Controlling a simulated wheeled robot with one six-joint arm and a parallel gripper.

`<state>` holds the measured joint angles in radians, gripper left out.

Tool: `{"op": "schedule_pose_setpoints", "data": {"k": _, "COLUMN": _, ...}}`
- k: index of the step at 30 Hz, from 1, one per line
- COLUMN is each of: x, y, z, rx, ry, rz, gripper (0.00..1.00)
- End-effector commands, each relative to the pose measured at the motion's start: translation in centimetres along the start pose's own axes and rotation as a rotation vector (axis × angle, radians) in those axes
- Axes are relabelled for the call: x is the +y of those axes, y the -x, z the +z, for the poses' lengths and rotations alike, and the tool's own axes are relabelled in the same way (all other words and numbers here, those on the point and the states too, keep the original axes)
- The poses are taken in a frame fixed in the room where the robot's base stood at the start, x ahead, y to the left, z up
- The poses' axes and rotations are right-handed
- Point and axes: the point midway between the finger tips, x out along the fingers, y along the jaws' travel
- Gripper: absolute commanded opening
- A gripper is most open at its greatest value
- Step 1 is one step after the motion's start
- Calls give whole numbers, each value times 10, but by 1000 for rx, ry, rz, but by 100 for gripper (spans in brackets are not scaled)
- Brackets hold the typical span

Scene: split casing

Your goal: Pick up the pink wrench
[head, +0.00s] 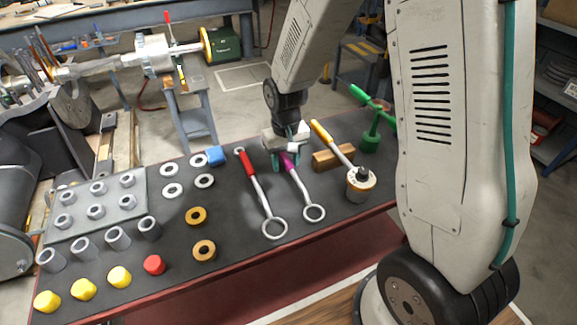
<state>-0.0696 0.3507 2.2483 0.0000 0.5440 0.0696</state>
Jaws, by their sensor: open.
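The pink wrench (299,184) lies on the dark bench mat, with its magenta-pink grip at the far end and a metal ring at the near end. My gripper (289,160) points down over the pink grip, with its fingers around or just above it. It is open. The fingers hide the far end of the wrench, and I cannot tell whether they touch it.
A red-handled wrench (252,176) lies close on the left. A wooden block (327,160) and a yellow-handled tool (331,142) resting on a round cup (361,184) are on the right. Washers, a bolt plate (97,215) and coloured caps fill the left side.

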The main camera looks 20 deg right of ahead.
Motion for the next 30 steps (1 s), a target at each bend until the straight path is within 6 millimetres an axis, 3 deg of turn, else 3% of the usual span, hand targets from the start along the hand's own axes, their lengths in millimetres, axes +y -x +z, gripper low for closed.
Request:
{"op": "schedule_pose_setpoints", "data": {"k": 7, "x": 0, "y": -2, "z": 0, "rx": 2, "ry": 0, "rz": 0, "gripper": 44}}
{"op": "schedule_pose_setpoints", "data": {"k": 8, "x": 0, "y": -2, "z": 0, "rx": 2, "ry": 0, "rz": 0, "gripper": 38}}
{"op": "schedule_pose_setpoints", "data": {"k": 12, "x": 0, "y": -2, "z": 0, "rx": 2, "ry": 0, "rz": 0, "gripper": 0}}
{"op": "schedule_pose_setpoints", "data": {"k": 23, "x": 0, "y": 0, "z": -1, "rx": 2, "ry": 0, "rz": 0, "gripper": 0}}
{"op": "schedule_pose_setpoints", "data": {"k": 30, "x": 0, "y": 18, "z": -1, "rx": 5, "ry": 0, "rz": 0, "gripper": 0}}
